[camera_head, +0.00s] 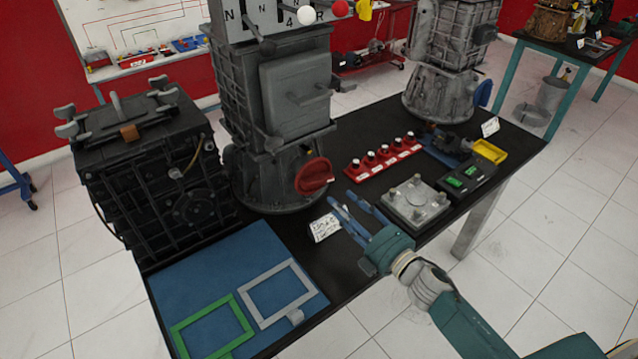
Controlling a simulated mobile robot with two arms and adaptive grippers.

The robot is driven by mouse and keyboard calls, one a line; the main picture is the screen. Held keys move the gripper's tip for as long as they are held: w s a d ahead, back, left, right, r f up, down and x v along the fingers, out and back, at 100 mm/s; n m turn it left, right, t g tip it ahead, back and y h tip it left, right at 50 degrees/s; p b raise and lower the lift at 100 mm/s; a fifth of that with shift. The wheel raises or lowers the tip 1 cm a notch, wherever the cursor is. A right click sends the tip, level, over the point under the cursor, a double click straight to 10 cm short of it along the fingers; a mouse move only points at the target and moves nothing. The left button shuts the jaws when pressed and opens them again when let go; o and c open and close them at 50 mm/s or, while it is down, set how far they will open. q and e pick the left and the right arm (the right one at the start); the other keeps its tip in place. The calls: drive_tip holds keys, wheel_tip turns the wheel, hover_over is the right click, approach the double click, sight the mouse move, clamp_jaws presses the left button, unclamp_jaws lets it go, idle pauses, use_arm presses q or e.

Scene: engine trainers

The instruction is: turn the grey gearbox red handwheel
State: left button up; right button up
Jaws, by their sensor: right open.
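The grey gearbox (293,92) stands upright on the black table. Its red handwheel (314,176) is low on its right front side, near the round base. My right gripper (342,203) comes in from the lower right, with its blue fingers spread apart. The fingertips are below and to the right of the handwheel, apart from it in the picture, with nothing between them. My left gripper is not in view.
A black gearbox (150,170) stands to the left. A white label card (324,227) is beside my fingers. A grey plate with knobs (414,204) and a row of red parts (383,160) lie to the right. A blue mat (205,285) with green and grey frames is in front.

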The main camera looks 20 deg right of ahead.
sight(317, 182)
drive_tip(key=p+x, duration=0.1)
drive_tip(key=x, duration=0.9)
drive_tip(key=shift+w+a, duration=0.1)
drive_tip(key=shift+w, duration=0.1)
clamp_jaws()
